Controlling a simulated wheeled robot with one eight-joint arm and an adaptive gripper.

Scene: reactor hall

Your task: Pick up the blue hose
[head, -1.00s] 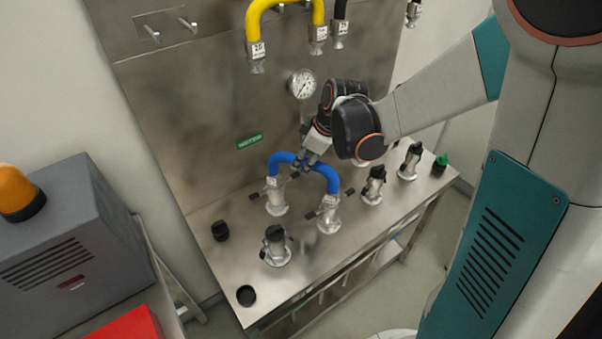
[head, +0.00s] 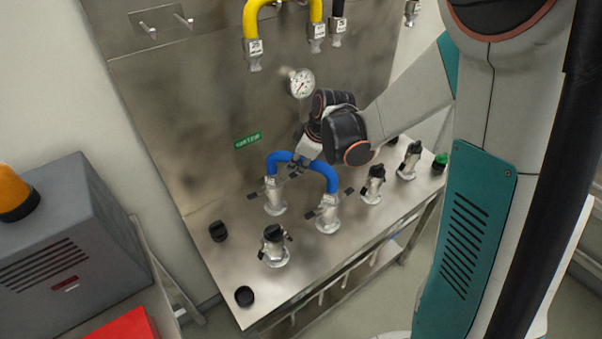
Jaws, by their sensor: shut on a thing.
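The blue hose (head: 322,177) is a short U-shaped bend standing over the steel bench. Its two ends sit at two metal couplings, the left coupling (head: 275,199) and the right coupling (head: 328,217). My gripper (head: 297,167) is shut on the top of the hose bend, coming from the upper right. My wrist hides part of the hose's top. I cannot tell whether the hose ends are locked in the couplings.
The bench (head: 222,273) carries other capped couplings, such as one at the front (head: 274,246) and several to the right. A pressure gauge (head: 301,83) and yellow hose (head: 250,25) are on the back panel. A grey box (head: 75,240) stands left.

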